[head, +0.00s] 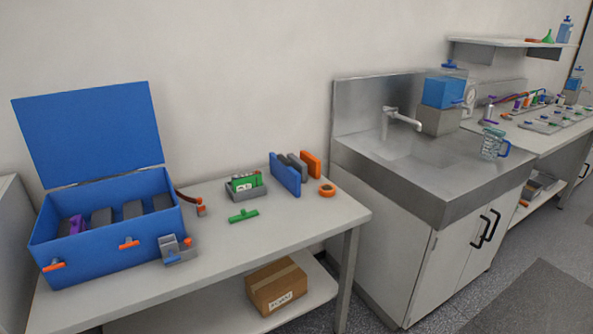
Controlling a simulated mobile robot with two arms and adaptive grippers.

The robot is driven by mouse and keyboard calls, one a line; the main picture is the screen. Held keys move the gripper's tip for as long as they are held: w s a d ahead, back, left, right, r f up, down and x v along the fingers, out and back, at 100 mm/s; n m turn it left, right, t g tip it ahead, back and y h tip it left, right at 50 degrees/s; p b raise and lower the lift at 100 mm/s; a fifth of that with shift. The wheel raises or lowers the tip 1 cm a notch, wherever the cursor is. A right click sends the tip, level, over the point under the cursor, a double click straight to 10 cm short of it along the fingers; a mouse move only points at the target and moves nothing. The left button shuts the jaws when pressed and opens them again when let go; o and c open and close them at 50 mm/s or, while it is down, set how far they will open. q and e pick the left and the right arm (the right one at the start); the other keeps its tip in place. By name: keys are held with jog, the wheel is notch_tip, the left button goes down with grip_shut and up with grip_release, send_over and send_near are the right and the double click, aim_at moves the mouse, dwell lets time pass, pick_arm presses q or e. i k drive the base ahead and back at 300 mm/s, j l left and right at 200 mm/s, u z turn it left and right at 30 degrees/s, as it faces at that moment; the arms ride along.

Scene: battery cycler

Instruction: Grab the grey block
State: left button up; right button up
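Several grey block-like things show in the head view, and I cannot tell which one the task names. A large grey block (438,121) stands on the sink unit, under a blue container. Dark grey blocks (132,209) sit inside the open blue case (108,255) on the left table, their lower parts hidden by its front wall. A grey slab (297,166) stands upright between a blue slab (285,175) and an orange slab (311,165). Neither of my grippers is in view.
The left table (290,222) is clear at its front right. A grey holder (246,191), a green tool (243,216) and an orange ring (327,190) lie on it. A cardboard box (277,286) is on the lower shelf. The sink unit (420,190) stands to the right.

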aim_at(300, 166)
jog(key=u, duration=0.6)
jog(key=i+l+u, duration=0.3)
jog(key=l, duration=0.15)
jog(key=l+u, duration=0.3)
jog(key=l, duration=0.2)
jog(key=i+l+u, duration=0.15)
jog(key=l+u, duration=0.15)
jog(key=l, duration=0.2)
jog(key=l+u, duration=0.3)
jog(key=l, duration=0.25)
